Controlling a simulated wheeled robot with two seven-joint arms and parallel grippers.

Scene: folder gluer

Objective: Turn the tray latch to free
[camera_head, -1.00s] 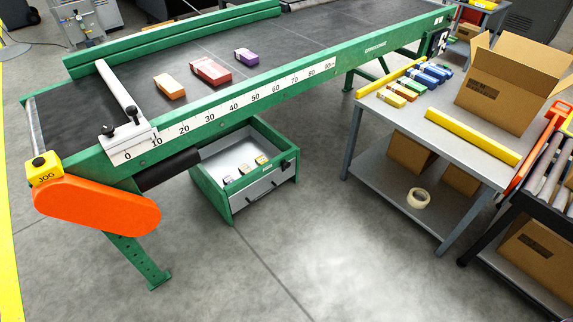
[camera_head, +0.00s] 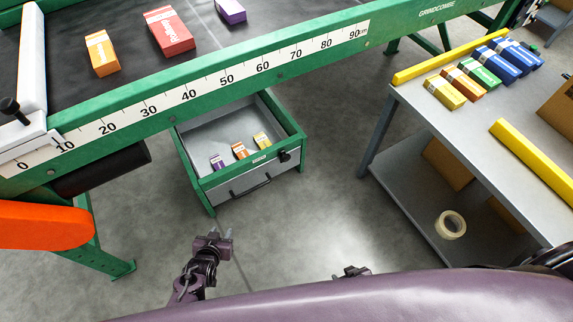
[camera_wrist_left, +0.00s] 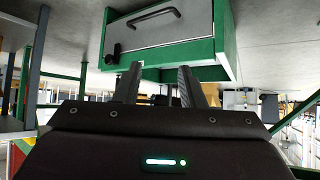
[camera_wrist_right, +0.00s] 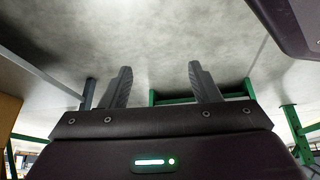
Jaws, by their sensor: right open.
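The tray (camera_head: 300,146) is a green-framed drawer under the conveyor, with a grey front and a dark handle. Its latch (camera_head: 284,155) is a small black knob at the front right corner. The latch also shows in the left wrist view (camera_wrist_left: 113,50), where the tray appears upside down. My left gripper (camera_head: 222,233) is open and empty, in front of the tray and apart from it, left of the latch. My right gripper (camera_head: 351,270) is low, right of the tray, partly hidden by my purple body. In its own wrist view its fingers (camera_wrist_right: 160,85) are apart and empty.
Small purple, orange and yellow boxes (camera_head: 240,151) lie in the tray. The green conveyor (camera_head: 200,95) with its scale runs above it. An orange guard (camera_head: 45,225) is at the left. A grey table (camera_head: 435,125) with cartons stands at the right. The floor between is clear.

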